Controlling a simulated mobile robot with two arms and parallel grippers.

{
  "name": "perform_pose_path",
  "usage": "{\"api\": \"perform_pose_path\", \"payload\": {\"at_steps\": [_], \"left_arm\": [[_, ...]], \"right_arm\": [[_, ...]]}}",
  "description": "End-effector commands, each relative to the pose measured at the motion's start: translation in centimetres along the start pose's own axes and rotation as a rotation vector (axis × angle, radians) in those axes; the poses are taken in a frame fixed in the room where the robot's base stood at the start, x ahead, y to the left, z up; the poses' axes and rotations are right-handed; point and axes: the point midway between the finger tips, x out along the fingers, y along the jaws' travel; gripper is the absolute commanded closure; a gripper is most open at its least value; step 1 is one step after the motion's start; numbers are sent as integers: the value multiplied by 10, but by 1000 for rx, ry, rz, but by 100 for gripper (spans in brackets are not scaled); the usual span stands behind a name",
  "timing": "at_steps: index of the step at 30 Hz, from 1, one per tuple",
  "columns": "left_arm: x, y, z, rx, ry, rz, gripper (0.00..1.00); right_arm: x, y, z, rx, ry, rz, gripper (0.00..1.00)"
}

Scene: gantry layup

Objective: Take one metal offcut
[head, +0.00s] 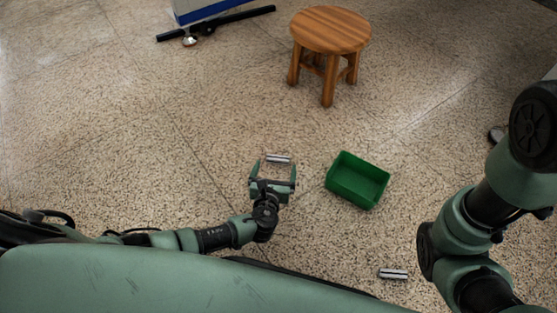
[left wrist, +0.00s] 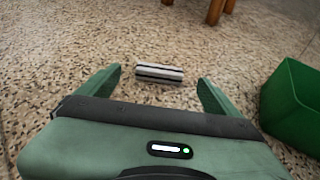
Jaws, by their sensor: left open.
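A small silvery metal offcut (head: 278,158) with dark lengthwise stripes lies on the speckled floor. In the left wrist view the offcut (left wrist: 160,74) lies just beyond and between the fingertips, apart from both. My left gripper (head: 278,168) is open and empty, low over the floor with its fingers pointing at the offcut; it also shows in the left wrist view (left wrist: 160,78). A second metal offcut (head: 393,273) lies on the floor at the lower right, near my right arm. My right gripper is not in view.
An empty green bin (head: 357,181) stands right of the left gripper; its side shows in the left wrist view (left wrist: 292,105). A wooden stool (head: 330,34) stands farther back. A black bar (head: 232,21) lies at the back left. Open floor lies left of the gripper.

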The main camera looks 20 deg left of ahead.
Motion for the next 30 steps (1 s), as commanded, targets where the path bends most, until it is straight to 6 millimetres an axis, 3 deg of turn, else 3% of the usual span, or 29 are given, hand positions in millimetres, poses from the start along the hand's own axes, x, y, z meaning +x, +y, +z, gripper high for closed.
{"api": "perform_pose_path", "payload": {"at_steps": [9, 20, 27, 30], "left_arm": [[42, 0, -11, -4, -1, -1, 6], [49, 0, -6, -5, 3, -1, 6], [49, 0, -6, -6, 3, -1, 73], [49, 0, -6, -6, 3, -2, 73]], "right_arm": [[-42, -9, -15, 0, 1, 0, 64], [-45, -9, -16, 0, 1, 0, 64], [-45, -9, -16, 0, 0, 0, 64], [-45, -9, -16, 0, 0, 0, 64]]}}
